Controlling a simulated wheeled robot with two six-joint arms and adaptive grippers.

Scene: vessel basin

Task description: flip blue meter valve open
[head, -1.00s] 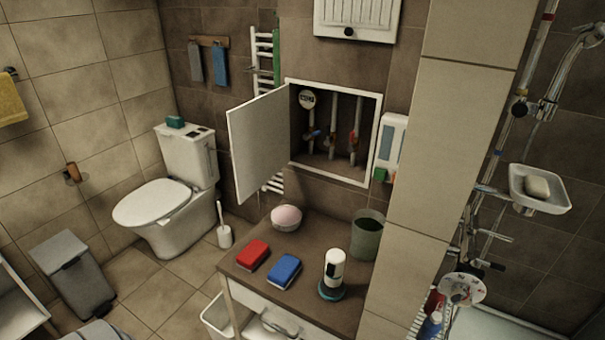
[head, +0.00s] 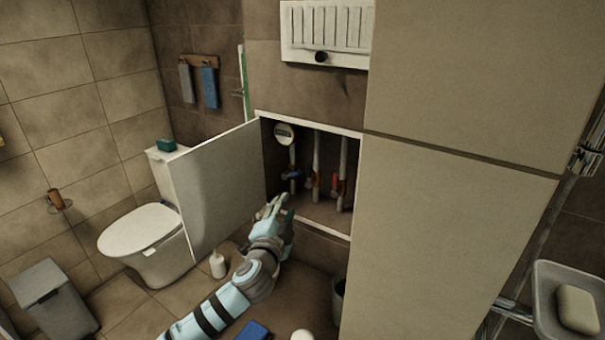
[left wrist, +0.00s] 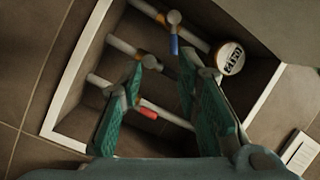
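The blue meter valve (head: 292,174) is a small blue handle on the left pipe in the open wall recess, below the round white meter (head: 285,131). In the left wrist view the blue handle (left wrist: 174,45) shows beyond the fingers, beside the meter (left wrist: 229,57). My left gripper (head: 281,208) is at the recess's lower left opening, below the valve and apart from it. In the left wrist view its green-padded fingers (left wrist: 162,68) are spread with nothing between the tips. My right gripper is not in view.
The white cabinet door (head: 215,185) stands open to the left of the recess. A red valve handle (head: 335,180) is on the right pipe. A tiled pillar (head: 450,220) stands to the right. A blue sponge (head: 253,331) lies below my arm.

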